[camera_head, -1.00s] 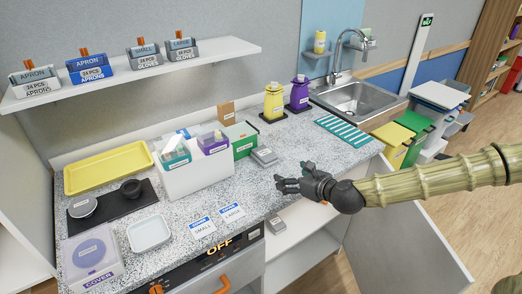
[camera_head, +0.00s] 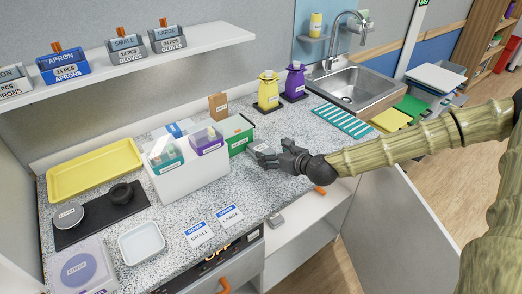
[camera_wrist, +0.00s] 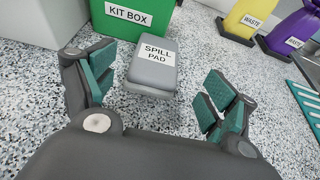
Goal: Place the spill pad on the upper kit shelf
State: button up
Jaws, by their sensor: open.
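The spill pad (camera_wrist: 152,68) is a small grey block with a white "SPILL PAD" label, lying on the speckled counter just in front of the green kit box (camera_wrist: 140,14). In the head view the pad (camera_head: 262,147) is partly hidden by my gripper (camera_head: 268,155). My gripper is open, and in the wrist view its teal-padded fingers (camera_wrist: 155,90) stand either side of the pad's near end, with gaps left and right. Below the counter is an open white cabinet with shelves (camera_head: 300,235); no label shows which is the upper kit shelf.
A white bin (camera_head: 190,178) with teal and purple packs stands left of the kit box. Yellow (camera_head: 268,92) and purple (camera_head: 294,82) waste containers stand behind. The wall shelf (camera_head: 140,62) holds apron and glove boxes.

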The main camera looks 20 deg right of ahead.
aim_at(263, 148)
jog(key=shift+w+a+f+p, duration=0.15)
jog(key=shift+w+a+p, duration=0.25)
jog(key=shift+w+p, duration=0.15)
jog(key=shift+p+x, duration=0.75)
jog(key=shift+x, duration=1.3)
jog(key=c, duration=1.2)
